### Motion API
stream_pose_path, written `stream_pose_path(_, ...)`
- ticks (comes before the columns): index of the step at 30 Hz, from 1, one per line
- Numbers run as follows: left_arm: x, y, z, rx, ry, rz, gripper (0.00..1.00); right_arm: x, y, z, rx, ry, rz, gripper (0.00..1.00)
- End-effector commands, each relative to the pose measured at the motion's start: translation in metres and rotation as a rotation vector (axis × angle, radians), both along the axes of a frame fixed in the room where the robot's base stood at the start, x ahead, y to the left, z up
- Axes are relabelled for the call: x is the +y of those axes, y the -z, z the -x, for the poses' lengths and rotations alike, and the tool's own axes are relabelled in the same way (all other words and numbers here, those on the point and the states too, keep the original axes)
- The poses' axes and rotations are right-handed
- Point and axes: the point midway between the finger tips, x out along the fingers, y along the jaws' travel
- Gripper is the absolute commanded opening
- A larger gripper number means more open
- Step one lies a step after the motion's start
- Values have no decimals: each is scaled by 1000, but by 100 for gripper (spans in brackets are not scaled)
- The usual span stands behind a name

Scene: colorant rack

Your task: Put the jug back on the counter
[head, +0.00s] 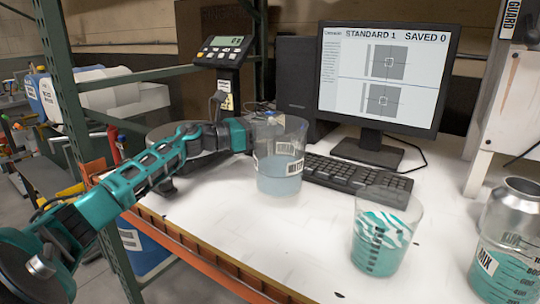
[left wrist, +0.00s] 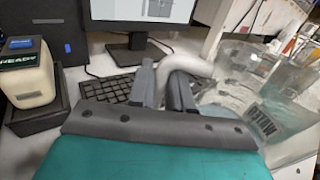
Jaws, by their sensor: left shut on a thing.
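The clear jug (head: 280,178) with pale blue liquid and white labels stands upright at the counter's left-middle, beside the keyboard. My left gripper (head: 247,134) reaches it from the left at its upper side. In the left wrist view the two grey fingers (left wrist: 168,88) are shut on the jug's pale curved handle, and the clear jug wall (left wrist: 240,80) with a WATER label shows at right. The white counter (head: 230,225) lies below the jug. I cannot tell whether the jug's base touches it. My right gripper is not in view.
A beaker (head: 385,235) of teal liquid and a metal-necked container (head: 508,240) stand at the right. The keyboard (head: 355,174) and monitor (head: 383,80) are behind. A scale display (head: 223,50) rises behind my left arm. The counter's front middle is clear.

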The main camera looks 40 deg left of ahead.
Motion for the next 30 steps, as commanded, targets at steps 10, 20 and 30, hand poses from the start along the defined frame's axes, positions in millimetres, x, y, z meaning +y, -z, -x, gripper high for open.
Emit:
stream_pose_path(10,0,37,0,-1,0,6,0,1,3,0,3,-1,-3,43)
stream_pose_path(20,1,55,0,-5,-1,3,0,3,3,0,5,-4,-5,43)
stream_pose_path(30,0,61,0,0,0,-1,26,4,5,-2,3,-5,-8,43)
